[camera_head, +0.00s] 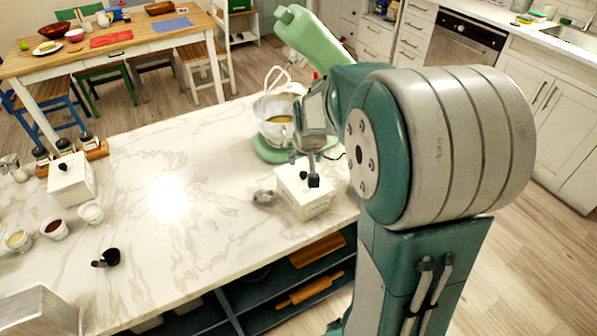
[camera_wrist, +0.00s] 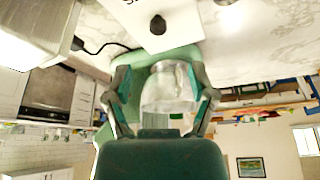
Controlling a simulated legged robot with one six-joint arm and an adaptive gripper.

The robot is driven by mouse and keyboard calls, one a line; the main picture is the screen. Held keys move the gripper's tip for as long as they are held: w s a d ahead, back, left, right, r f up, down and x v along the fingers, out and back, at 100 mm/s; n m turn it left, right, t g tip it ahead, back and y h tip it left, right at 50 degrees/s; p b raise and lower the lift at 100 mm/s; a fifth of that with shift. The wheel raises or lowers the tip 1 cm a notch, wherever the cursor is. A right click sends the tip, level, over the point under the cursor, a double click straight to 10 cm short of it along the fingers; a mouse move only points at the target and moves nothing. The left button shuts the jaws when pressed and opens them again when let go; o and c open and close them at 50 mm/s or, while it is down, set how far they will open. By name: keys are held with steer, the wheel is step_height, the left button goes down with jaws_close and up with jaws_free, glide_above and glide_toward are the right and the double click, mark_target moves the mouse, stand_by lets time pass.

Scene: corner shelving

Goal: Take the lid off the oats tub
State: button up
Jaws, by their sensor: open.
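A white square tub (camera_head: 305,200) with a dark knob on its flat white lid stands on the marble counter, near its right end. It also shows at the top of the wrist view (camera_wrist: 160,42), with its knob (camera_wrist: 158,25) clear of my fingers and only a scrap of lettering in the picture. I cannot read its label fully. My gripper (camera_head: 304,166) is above the tub in the head view, partly hiding its lid. In the wrist view my gripper (camera_wrist: 160,75) is open, with nothing held between its fingers. A second similar white tub (camera_head: 72,182) stands far left.
A green stand mixer (camera_head: 300,32) with a glass bowl (camera_head: 277,112) stands just behind the tub; the bowl shows beyond my fingers (camera_wrist: 168,88). A small metal cup (camera_head: 264,197) lies left of the tub. Small bowls (camera_head: 90,211) sit at left. The counter's middle is clear.

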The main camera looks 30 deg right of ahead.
mark_target(303, 173)
steer(key=x, duration=0.4)
steer(key=shift+s+a+f, duration=0.1)
steer(key=x, duration=0.5)
steer(key=shift+d+f, duration=0.25)
steer(key=shift+f, duration=0.05)
jaws_close()
